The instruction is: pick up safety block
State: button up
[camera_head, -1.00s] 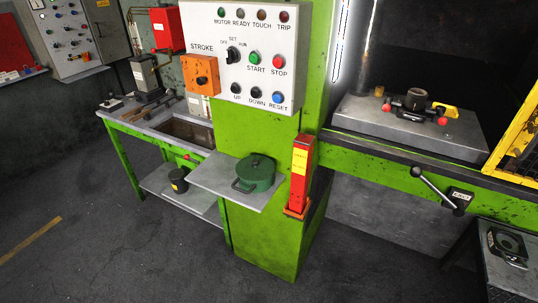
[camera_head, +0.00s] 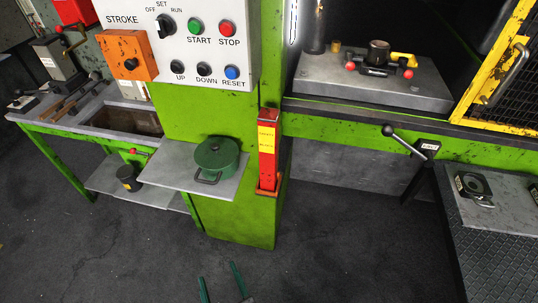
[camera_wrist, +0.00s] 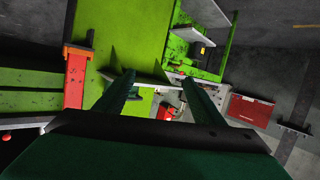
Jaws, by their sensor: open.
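The safety block (camera_head: 267,155) is a red upright bar with a yellow label. It stands in an orange holder at the right corner of the green press column. My gripper (camera_head: 220,271) shows at the bottom of the head view as two dark green fingers. They are apart and empty, lower in the picture and left of the block. In the wrist view my gripper (camera_wrist: 158,77) is also open, with nothing held between the fingers.
A grey shelf (camera_head: 160,172) with a green pot (camera_head: 217,155) sticks out left of the block. A control panel (camera_head: 195,45) is above. The floor in front is clear.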

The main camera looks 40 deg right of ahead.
jog(key=w+d+r+m+h, duration=0.2)
jog(key=w+d+r, duration=0.2)
jog(key=w+d, duration=0.25)
jog(key=m+g+h, duration=0.5)
jog(key=m, duration=0.1)
send_near(267, 151)
jog(key=x, duration=0.2)
jog(key=shift+m+g, duration=0.3)
jog(key=x, duration=0.9)
jog(key=shift+w+d+f, duration=0.1)
jog(key=shift+w+d, duration=0.15)
jog(key=shift+w, duration=0.05)
jog(key=shift+w+d+f, duration=0.2)
jog(key=shift+w+d, duration=0.1)
jog(key=shift+w, duration=0.15)
jog(key=shift+c, duration=0.5)
grip_shut()
jog(key=shift+r, duration=0.1)
